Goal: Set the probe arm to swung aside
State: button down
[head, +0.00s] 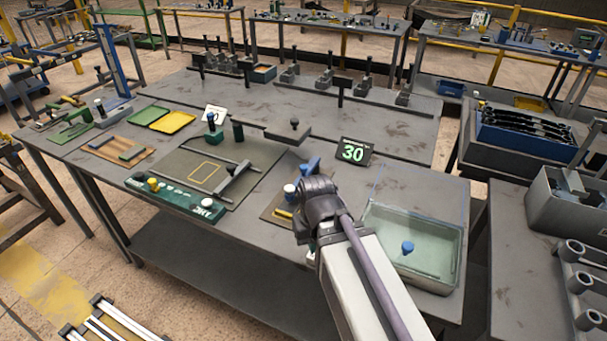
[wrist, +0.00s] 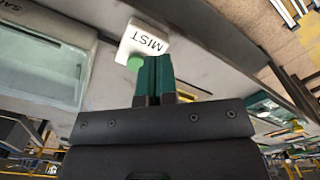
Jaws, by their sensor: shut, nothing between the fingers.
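A dark flat bar with a black knob (head: 288,134), which may be the probe arm, stands out over the back right corner of the dark green mat (head: 238,152) in the head view. I cannot tell its pivot or its setting for sure. My gripper shows in the wrist view (wrist: 154,62), its dark green fingers shut and empty. The fingertips are close beside a white box marked MIST (wrist: 147,42) with a green button (wrist: 135,63); I cannot tell if they touch.
A display reading 30 (head: 353,151) stands right of the bar. A clear-walled tray (head: 440,238) with a blue knob is at the bench's right. A green panel (head: 178,195) lies along the front edge. Bare bench lies behind the display.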

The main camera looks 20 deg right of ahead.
aim_at(304, 166)
jog(key=c, duration=1.8)
grip_release()
